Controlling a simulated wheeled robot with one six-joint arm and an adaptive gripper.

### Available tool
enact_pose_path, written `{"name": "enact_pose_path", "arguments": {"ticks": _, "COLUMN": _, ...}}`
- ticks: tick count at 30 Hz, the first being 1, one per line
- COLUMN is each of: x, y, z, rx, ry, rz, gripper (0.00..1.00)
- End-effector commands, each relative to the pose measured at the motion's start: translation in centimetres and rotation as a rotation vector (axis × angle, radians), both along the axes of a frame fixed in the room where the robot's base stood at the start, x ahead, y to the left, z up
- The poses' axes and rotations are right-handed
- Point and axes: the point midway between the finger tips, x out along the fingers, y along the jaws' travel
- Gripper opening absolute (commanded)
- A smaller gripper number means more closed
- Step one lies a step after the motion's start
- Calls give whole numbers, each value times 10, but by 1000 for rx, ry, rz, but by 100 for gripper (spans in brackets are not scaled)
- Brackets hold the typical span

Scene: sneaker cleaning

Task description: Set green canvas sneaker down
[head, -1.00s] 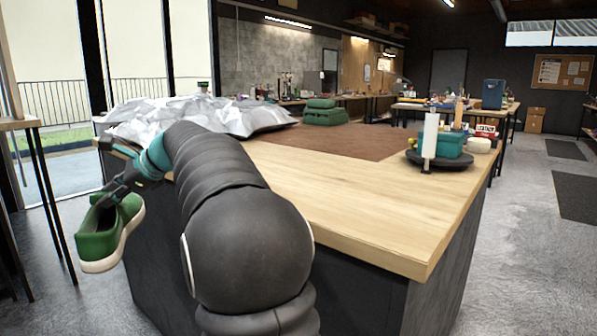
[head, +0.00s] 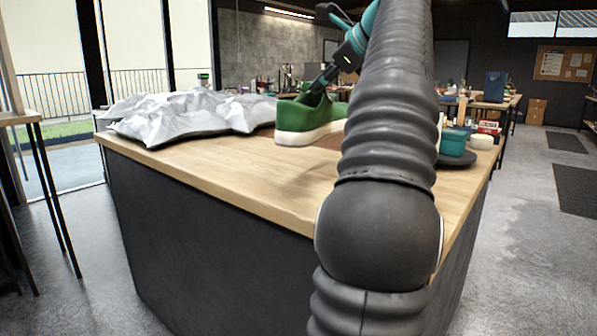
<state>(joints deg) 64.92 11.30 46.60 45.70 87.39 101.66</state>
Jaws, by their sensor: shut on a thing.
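The green canvas sneaker (head: 308,122) with its white sole is above the far part of the wooden workbench (head: 245,178). My gripper (head: 314,96) is shut on the sneaker's upper from above, and its sole is roughly level. Whether the sole touches the brown mat (head: 326,142) or hangs just above it I cannot tell. My arm crosses the right half of the view and hides much of the mat and bench.
A crumpled white-silver sheet (head: 180,115) lies on the bench's left end, close to the sneaker. The front strip of the bench is bare.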

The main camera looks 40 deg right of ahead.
Motion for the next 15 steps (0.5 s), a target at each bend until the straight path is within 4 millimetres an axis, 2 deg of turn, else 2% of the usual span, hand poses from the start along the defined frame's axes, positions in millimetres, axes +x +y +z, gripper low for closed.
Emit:
{"name": "enact_pose_path", "arguments": {"ticks": 1, "x": -13, "y": -16, "z": 3, "rx": -1, "ry": 0, "rz": -43, "gripper": 0}}
{"name": "enact_pose_path", "arguments": {"ticks": 3, "x": -27, "y": -31, "z": 4, "rx": 3, "ry": 2, "rz": -88, "gripper": 0}}
{"name": "enact_pose_path", "arguments": {"ticks": 7, "x": -42, "y": -46, "z": 6, "rx": 4, "ry": 2, "rz": -135, "gripper": 0}}
{"name": "enact_pose_path", "arguments": {"ticks": 11, "x": -39, "y": -46, "z": 3, "rx": 7, "ry": 3, "rz": -145, "gripper": 0}}
{"name": "enact_pose_path", "arguments": {"ticks": 15, "x": -21, "y": -37, "z": -9, "rx": 7, "ry": 4, "rz": -141, "gripper": 0}}
